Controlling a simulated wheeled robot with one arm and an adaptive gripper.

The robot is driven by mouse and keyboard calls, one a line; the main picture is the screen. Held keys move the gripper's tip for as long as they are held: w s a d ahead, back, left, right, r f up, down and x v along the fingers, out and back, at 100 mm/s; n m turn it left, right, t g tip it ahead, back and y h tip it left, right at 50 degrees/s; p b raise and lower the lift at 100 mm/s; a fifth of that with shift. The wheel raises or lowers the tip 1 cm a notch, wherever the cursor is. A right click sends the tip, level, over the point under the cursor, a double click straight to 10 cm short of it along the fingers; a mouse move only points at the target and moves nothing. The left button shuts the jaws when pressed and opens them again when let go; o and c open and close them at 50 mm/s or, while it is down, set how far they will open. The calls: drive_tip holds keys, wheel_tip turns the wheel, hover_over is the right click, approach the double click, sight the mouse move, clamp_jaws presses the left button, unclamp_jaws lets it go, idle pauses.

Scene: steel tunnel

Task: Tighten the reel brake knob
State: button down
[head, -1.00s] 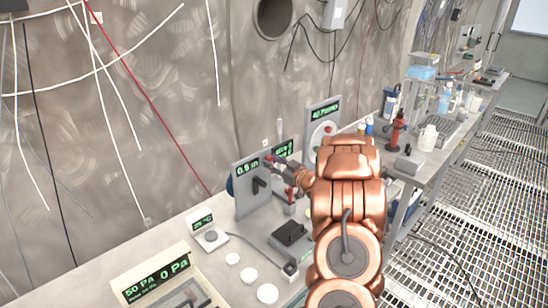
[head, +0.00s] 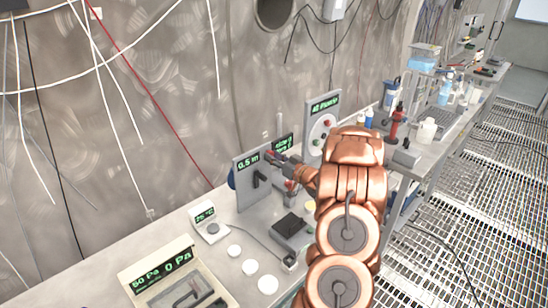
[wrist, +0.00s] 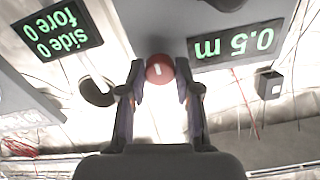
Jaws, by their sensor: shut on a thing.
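The reel brake knob (wrist: 158,67) is a small round red knob with a white mark on its face. It sits on a grey panel (head: 246,188) beside the green 0.5 m display (head: 248,161). My gripper (wrist: 160,80) is shut on the knob, one dark finger on each side of it. The wrist view is upside down. In the head view my gripper (head: 279,160) is at the panel's upper right, and its fingers largely hide the knob. How far the knob is turned cannot be told.
A black handle (head: 262,178) sticks out of the panel below the display. A side/fore display (wrist: 55,32) stands close by. A dial panel (head: 322,125) is behind, and a black box (head: 290,224) and white discs (head: 250,267) lie on the bench in front.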

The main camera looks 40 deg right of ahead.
drive_tip(key=c, duration=0.8)
unclamp_jaws()
drive_tip(key=s, duration=1.2)
drive_tip(key=shift+a, duration=0.15)
